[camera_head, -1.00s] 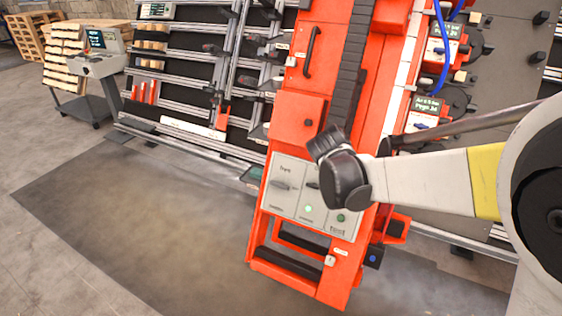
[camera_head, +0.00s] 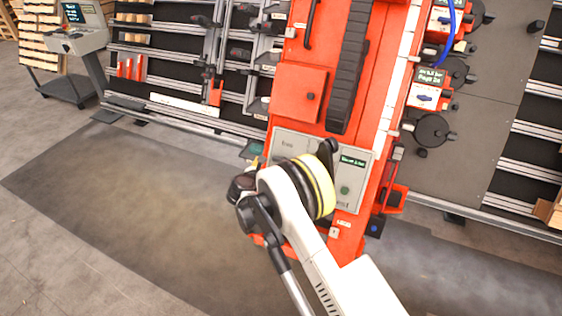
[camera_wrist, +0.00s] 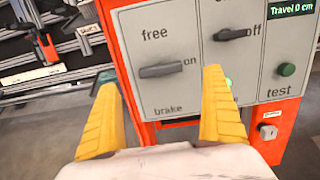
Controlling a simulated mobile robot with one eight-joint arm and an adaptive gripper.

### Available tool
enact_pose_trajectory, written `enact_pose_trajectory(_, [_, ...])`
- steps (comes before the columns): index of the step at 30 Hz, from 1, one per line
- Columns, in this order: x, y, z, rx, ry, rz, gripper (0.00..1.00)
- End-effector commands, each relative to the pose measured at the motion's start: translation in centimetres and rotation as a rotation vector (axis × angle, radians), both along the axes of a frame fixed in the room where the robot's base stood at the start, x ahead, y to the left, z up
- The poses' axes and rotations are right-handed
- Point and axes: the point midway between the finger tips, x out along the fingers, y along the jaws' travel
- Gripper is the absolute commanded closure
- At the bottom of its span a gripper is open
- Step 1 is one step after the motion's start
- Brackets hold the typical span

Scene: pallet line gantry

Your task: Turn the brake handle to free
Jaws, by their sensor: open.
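The brake handle (camera_wrist: 162,70) is a dark grey bar on the light grey control panel (camera_wrist: 190,100) of the red gantry column. It lies about level in the wrist view, with "free" printed above it, "on" at its right and "brake" below. My gripper (camera_wrist: 165,90) has two yellow fingers, spread apart and empty. In the wrist view the fingers stand to the lower left and lower right of the handle; I cannot tell how far short of the panel they are. In the head view my arm covers the handle.
To the handle's right are an on/off switch (camera_wrist: 233,34), a green test button (camera_wrist: 287,69) and a display reading "Travel 0 cm" (camera_wrist: 291,9). A small lock (camera_wrist: 268,132) sits below. The floor at left (camera_head: 110,190) is clear.

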Motion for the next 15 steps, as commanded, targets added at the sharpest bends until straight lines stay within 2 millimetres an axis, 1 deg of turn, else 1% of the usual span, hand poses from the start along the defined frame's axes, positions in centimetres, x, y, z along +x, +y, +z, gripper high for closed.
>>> enact_pose_trajectory(1, [1.0,-0.5,-0.8,0.001,0.000,-0.003,0.03])
enact_pose_trajectory(6, [4.0,-1.5,-2.1,0.002,0.000,-0.003,0.03])
enact_pose_trajectory(9, [5.3,-2.0,-2.7,0.001,0.001,-0.003,0.03])
enact_pose_trajectory(12, [6.3,-2.3,-3.0,0.003,0.000,-0.002,0.03])
enact_pose_trajectory(15, [6.8,-2.5,-3.1,0.003,0.000,-0.001,0.03])
